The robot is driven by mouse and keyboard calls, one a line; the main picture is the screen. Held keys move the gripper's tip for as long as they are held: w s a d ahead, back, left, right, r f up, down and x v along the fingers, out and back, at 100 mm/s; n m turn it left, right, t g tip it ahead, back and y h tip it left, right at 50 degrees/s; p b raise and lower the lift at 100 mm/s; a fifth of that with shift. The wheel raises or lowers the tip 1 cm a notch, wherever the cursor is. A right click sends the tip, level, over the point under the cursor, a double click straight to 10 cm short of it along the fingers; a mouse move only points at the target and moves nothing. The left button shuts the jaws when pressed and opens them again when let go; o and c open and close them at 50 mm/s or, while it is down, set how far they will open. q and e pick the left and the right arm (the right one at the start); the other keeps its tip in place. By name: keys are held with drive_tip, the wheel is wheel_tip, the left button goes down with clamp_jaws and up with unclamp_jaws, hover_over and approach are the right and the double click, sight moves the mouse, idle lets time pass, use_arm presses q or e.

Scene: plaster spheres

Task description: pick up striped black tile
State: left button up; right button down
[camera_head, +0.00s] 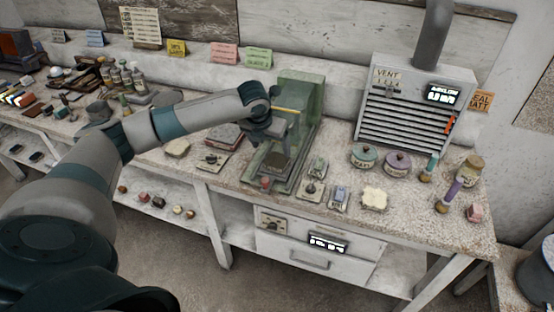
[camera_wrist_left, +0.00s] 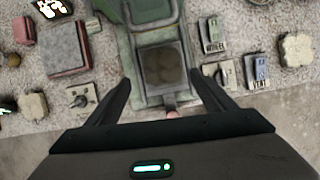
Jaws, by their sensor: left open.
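I cannot make out a striped black tile for certain. A dark square plate (camera_head: 273,160) lies on the bed of the green press (camera_head: 302,100); in the left wrist view this plate (camera_wrist_left: 162,65) shows faint round marks, no clear stripes. A black piece with white patches (camera_wrist_left: 52,8) is cut by the top edge of the left wrist view. My left gripper (camera_head: 264,132) is over the front of the press. In the left wrist view its open, empty fingers (camera_wrist_left: 160,86) stand either side of the press bed. My right gripper is in neither view.
A dark red slab (camera_wrist_left: 68,55) and a pale block (camera_wrist_left: 31,106) lie left of the press. Small metal boxes (camera_head: 340,197) and a cream block (camera_head: 375,199) lie right of it. Lidded jars (camera_head: 397,163) stand near the vent unit (camera_head: 415,105). The bench's front edge is close.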

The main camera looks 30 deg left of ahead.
sight(277, 160)
use_arm(q)
drive_tip(key=shift+p+x, duration=0.3)
drive_tip(key=shift+x, duration=1.2)
drive_tip(key=shift+w+d+f+p, duration=0.15)
drive_tip(key=shift+w+f+p, duration=0.1)
drive_tip(key=shift+f+p, duration=0.25)
drive_tip(key=p+x, duration=0.1)
drive_tip(key=x, duration=0.2)
drive_tip(key=shift+d+p, duration=0.15)
drive_tip(key=shift+p, duration=0.15)
drive_tip(key=shift+w+f, duration=0.2)
drive_tip(key=shift+f, duration=0.35)
drive_tip(key=c, duration=1.4)
drive_tip(key=shift+o, duration=0.2)
